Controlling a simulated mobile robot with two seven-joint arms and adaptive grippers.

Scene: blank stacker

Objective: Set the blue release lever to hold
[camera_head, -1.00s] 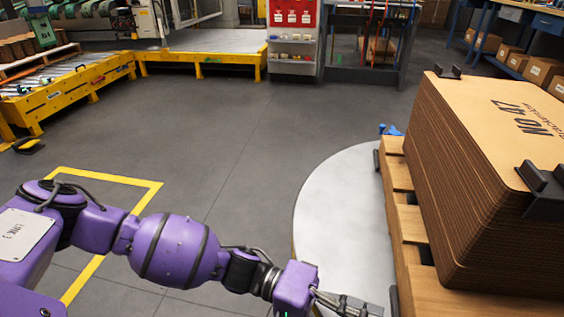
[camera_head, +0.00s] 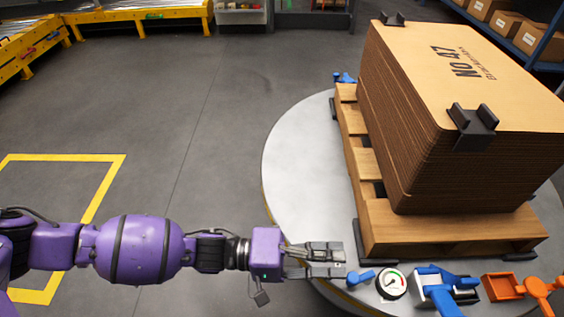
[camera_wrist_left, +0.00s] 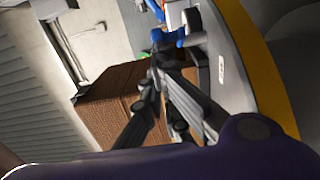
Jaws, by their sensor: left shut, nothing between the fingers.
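A blue lever (camera_head: 440,290) stands on a light housing at the front edge of the round platform (camera_head: 300,190). A smaller blue handle (camera_head: 360,278) sits to its left, beside a round gauge (camera_head: 392,283). I cannot tell the lever's setting from its pose. My left gripper (camera_head: 341,261) is shut and empty, pointing right, just left of and above the smaller handle in the picture. In the left wrist view its fingertips (camera_wrist_left: 160,68) show close to a blue part (camera_wrist_left: 165,38); contact is unclear. My right gripper is out of view.
An orange lever (camera_head: 535,288) and orange tray (camera_head: 500,287) lie right of the blue lever. A wooden pallet (camera_head: 450,235) bears a tall cardboard stack (camera_head: 430,140) with black corner clips. Another blue part (camera_head: 345,78) is at the platform's far left. The grey floor at left is open.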

